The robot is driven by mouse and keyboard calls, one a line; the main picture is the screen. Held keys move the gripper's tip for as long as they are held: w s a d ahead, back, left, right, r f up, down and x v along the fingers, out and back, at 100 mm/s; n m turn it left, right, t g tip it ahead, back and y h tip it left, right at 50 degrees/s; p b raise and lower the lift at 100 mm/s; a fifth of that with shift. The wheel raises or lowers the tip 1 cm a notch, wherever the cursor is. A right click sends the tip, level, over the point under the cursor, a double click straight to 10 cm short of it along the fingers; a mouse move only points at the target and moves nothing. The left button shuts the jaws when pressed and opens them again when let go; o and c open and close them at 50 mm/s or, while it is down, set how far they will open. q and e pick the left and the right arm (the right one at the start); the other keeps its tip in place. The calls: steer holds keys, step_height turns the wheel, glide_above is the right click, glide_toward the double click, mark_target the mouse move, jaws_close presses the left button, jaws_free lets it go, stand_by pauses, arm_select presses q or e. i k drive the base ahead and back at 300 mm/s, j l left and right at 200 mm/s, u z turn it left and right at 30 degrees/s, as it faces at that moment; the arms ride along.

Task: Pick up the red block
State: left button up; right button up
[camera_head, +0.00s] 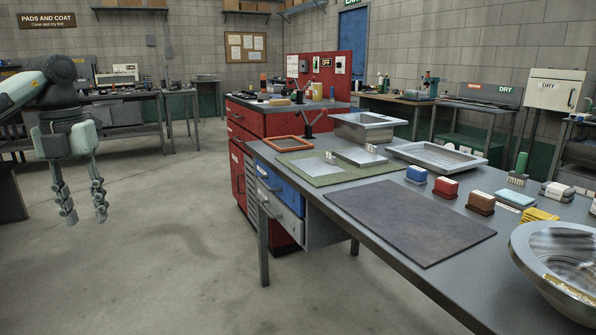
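The red block (445,187) is a small block with a pale top and a dark base. It stands on the grey workbench (370,262), between a similar blue block (416,174) and a similar brown block (481,202). My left gripper (84,216) hangs at the far left of the view, pointing down over the open floor. Its two fingers are apart with nothing between them. It is far to the left of the bench and the red block. My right gripper does not show.
A dark flat mat (410,220) lies in front of the blocks. A shiny metal bowl (565,265) stands at the right front. Behind the blocks are a metal tray (437,158) and a green-edged board (318,172). A brush (519,168) stands right of them. The floor left of the bench is clear.

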mark_target(448, 189)
steer(key=i+j+z, duration=0.1)
steer(key=z, duration=0.35)
steer(key=i+j+z, duration=0.2)
steer(key=z, duration=0.2)
steer(key=i+j+z, duration=0.15)
steer(key=z, duration=0.3)
steer(key=i+j+z, duration=0.15)
steer(key=j+z, duration=0.3)
steer(key=i+j+z, duration=0.15)
steer(key=z, duration=0.25)
steer(key=j+z, duration=0.45)
steer(key=i+j, duration=0.05)
